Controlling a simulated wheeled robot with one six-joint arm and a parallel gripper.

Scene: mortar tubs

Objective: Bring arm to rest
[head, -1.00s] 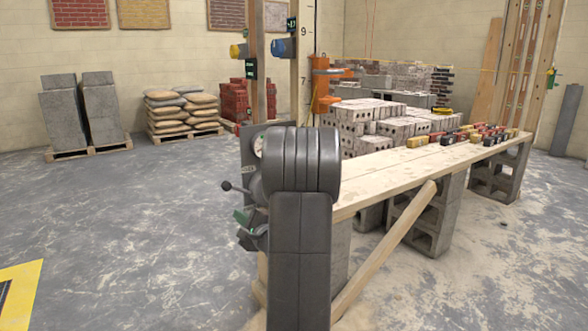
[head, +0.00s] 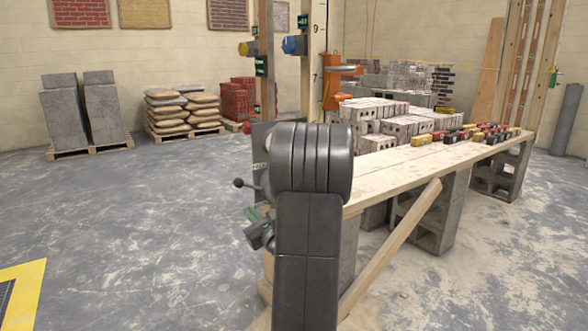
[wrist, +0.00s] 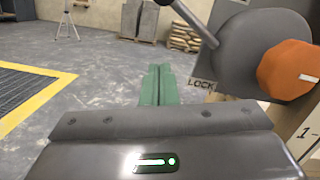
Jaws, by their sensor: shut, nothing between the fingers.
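My arm stands in the middle of the head view, its dark grey links in front of the near end of the wooden bench (head: 425,160). My gripper (wrist: 157,75) shows in the wrist view as two green fingers lying side by side, shut with nothing between them. In the head view only a bit of green at the gripper shows, left of my arm; the fingertips are hard to make out there. To the right of the fingers in the wrist view is a grey plate marked LOCK with a dark lever and an orange knob (wrist: 290,70). The fingers look apart from it.
Several small coloured blocks (head: 465,134) lie on the bench's far part. Grey hollow blocks (head: 435,215) and a slanted wooden brace (head: 390,250) support it. Pallets with grey slabs (head: 65,118) and sacks (head: 182,112) stand at the back left.

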